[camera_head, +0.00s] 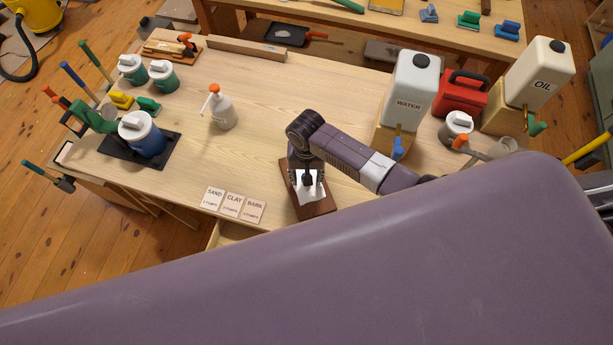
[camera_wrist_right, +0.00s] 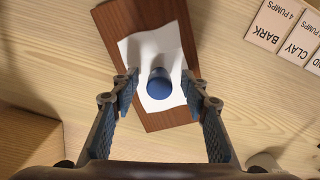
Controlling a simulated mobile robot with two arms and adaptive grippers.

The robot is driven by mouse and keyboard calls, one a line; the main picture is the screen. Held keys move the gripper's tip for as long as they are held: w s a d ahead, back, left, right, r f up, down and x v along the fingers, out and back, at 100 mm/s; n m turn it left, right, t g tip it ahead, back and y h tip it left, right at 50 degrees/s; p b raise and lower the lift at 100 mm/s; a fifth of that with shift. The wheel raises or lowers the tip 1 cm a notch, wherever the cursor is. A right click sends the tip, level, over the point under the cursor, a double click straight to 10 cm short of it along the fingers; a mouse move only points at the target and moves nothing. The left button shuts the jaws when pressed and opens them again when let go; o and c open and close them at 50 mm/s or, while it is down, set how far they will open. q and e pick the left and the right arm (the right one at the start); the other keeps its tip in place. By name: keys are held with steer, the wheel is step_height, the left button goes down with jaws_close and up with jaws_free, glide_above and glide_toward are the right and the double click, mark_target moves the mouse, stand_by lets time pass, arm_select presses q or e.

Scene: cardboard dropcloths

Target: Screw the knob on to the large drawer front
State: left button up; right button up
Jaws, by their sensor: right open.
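A round dark blue knob (camera_wrist_right: 160,84) stands on a creased white sheet (camera_wrist_right: 152,52) on a brown wooden board (camera_wrist_right: 128,17) on the workbench. My right gripper (camera_wrist_right: 161,88) is open above the board, with one fingertip on each side of the knob; I cannot tell whether they touch it. In the head view my right gripper (camera_head: 307,178) reaches down over the same board (camera_head: 318,208). The large drawer front cannot be made out; my own purple body covers the lower part of the head view. My left gripper is not in view.
Cards for sand, clay and bark (camera_head: 233,204) lie left of the board. A white pump bottle (camera_head: 221,110) stands behind them. The water container (camera_head: 408,88), red case (camera_head: 460,95) and oil container (camera_head: 538,75) stand to the right. The bench middle is clear.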

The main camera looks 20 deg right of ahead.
step_height(320, 180, up, 12)
stand_by(0.6)
